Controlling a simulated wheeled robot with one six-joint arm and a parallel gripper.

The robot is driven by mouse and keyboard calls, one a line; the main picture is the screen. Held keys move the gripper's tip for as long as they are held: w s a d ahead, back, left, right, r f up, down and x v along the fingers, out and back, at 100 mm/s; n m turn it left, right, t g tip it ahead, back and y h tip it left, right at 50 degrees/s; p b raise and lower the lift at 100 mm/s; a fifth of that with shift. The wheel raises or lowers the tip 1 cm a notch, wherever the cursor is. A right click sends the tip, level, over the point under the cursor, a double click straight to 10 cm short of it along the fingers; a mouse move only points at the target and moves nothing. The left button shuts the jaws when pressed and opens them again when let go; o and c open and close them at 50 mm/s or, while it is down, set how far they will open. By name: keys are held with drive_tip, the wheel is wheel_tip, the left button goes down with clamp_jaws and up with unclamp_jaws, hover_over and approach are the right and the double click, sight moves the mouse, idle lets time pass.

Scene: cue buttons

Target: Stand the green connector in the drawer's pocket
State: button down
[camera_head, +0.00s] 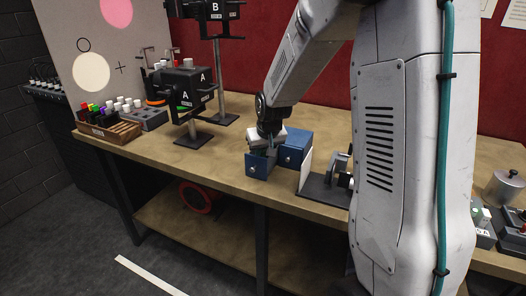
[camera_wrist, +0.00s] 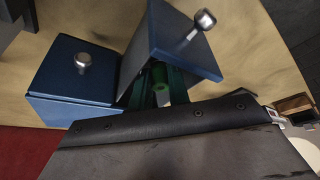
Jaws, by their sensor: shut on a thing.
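The blue drawer unit (camera_head: 294,148) stands on the bench under my arm. Its left drawer (camera_head: 258,168) is pulled out, and the wrist view shows that drawer's front (camera_wrist: 172,36) tilted across the picture, with a round metal knob. A green piece, which looks like the green connector (camera_wrist: 160,77), shows inside the open drawer, behind its front. My gripper (camera_head: 270,143) is right over the open drawer, shut on the connector. The fingertips and the connector's lower end are hidden, so I cannot tell whether it sits in the pocket.
A second blue front (camera_wrist: 76,68) with a knob is close beside the open drawer. A white panel (camera_head: 305,170) and a dark fixture stand to the right. Black camera-like box A (camera_head: 190,88) on a stand and a wooden rack (camera_head: 110,131) are left. Bench is clear between.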

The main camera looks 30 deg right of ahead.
sight(263, 152)
drive_tip(key=shift+f, duration=0.1)
idle(0.3)
drive_tip(key=c, duration=1.3)
unclamp_jaws()
drive_tip(key=shift+c, duration=0.5)
drive_tip(key=shift+s+d+r, duration=0.1)
drive_tip(key=shift+r, duration=3.4)
